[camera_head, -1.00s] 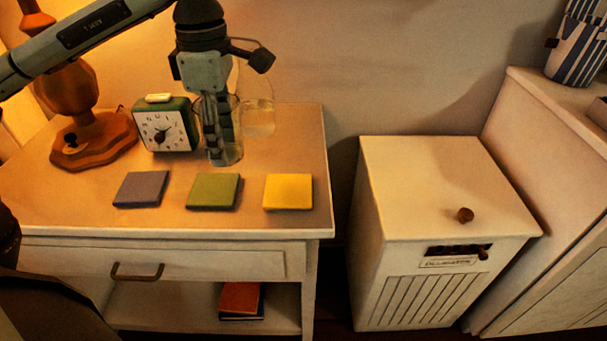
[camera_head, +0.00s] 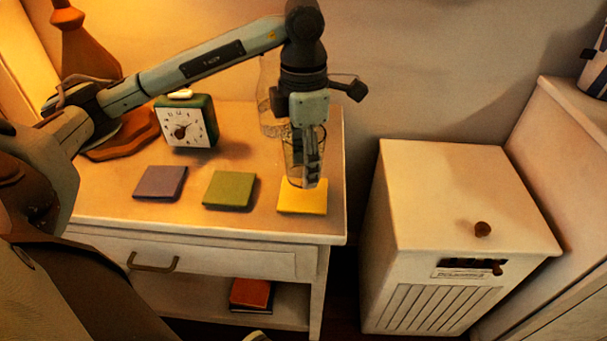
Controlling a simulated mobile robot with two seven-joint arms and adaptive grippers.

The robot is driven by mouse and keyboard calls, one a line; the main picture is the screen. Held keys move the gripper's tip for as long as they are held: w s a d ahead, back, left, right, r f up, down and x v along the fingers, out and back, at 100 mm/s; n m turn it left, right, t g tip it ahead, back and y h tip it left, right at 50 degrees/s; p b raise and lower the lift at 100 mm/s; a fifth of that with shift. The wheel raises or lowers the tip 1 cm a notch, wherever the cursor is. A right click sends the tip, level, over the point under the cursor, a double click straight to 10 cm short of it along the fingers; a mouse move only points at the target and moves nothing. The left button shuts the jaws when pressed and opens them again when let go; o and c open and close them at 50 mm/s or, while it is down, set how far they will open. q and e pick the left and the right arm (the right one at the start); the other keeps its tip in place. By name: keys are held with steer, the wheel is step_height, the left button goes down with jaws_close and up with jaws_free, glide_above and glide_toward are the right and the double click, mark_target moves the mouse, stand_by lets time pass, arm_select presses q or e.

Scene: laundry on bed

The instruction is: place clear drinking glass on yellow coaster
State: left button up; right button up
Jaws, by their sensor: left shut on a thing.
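The yellow coaster (camera_head: 303,204) lies at the right front of the nightstand top. My left gripper (camera_head: 309,165) points down above its back part. It is shut on the clear drinking glass (camera_head: 292,168), which is upright, with the fingers at its wall. The base of the glass overlaps the back part of the coaster in the picture. I cannot tell whether it touches the coaster or hangs just above it. My right gripper is not in view.
A green coaster (camera_head: 230,190) and a purple coaster (camera_head: 160,182) lie to the left. A green clock (camera_head: 187,126), a lamp (camera_head: 95,55) and a clear vessel (camera_head: 268,105) stand behind. The nightstand (camera_head: 200,225) ends just right of the yellow coaster. A white cabinet (camera_head: 445,190) stands beyond a gap.

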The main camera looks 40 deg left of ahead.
arm_select(q)
step_height(320, 180, down, 3)
steer(key=shift+f, duration=0.5)
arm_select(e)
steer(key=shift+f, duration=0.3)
arm_select(q)
steer(key=shift+f, duration=0.1)
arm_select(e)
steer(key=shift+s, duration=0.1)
arm_select(q)
steer(key=o, duration=1.3)
steer(key=shift+o, duration=0.2)
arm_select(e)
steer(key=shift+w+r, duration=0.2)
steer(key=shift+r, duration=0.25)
